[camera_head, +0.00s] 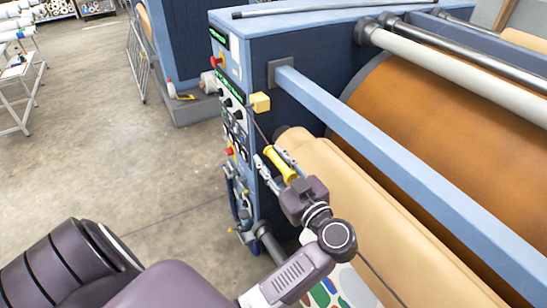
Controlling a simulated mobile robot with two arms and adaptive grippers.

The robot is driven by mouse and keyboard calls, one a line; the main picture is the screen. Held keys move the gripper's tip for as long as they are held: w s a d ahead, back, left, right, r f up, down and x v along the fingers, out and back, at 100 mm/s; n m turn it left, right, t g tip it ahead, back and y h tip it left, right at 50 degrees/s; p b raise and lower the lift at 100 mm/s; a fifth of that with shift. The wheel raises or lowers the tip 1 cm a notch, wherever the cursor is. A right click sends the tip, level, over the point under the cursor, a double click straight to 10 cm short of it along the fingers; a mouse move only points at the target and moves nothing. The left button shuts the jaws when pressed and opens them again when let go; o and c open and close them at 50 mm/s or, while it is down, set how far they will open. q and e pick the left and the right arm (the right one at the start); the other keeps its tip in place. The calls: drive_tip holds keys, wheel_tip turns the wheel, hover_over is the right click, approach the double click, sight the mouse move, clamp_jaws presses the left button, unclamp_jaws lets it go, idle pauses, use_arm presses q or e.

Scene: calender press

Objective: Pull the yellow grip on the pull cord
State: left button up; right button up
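The yellow grip (279,163) is a small cylinder on the dark pull cord (375,272), beside the front corner of the blue machine. The cord runs from a yellow box (260,103) on the machine down to the grip, and shows again at lower right beyond my arm. My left gripper (272,160) is at the grip, with one finger on each side of it. The fingers look open, with a narrow gap on the left side; contact on the right side is unclear. The palm hides the grip's lower end. My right gripper is not in view.
The blue machine's control panel (232,100) has buttons and knobs just left of the grip. A tan roll (340,190) lies close on the right, under a light blue beam (390,155). Open concrete floor (130,160) is at left, with a white rack (20,90) beyond.

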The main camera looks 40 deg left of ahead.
use_arm(q)
drive_tip(key=shift+r, duration=0.2)
wheel_tip(320, 180, up, 10)
drive_tip(key=shift+f, duration=0.2)
idle(0.3)
drive_tip(key=shift+f, duration=0.1)
idle(0.4)
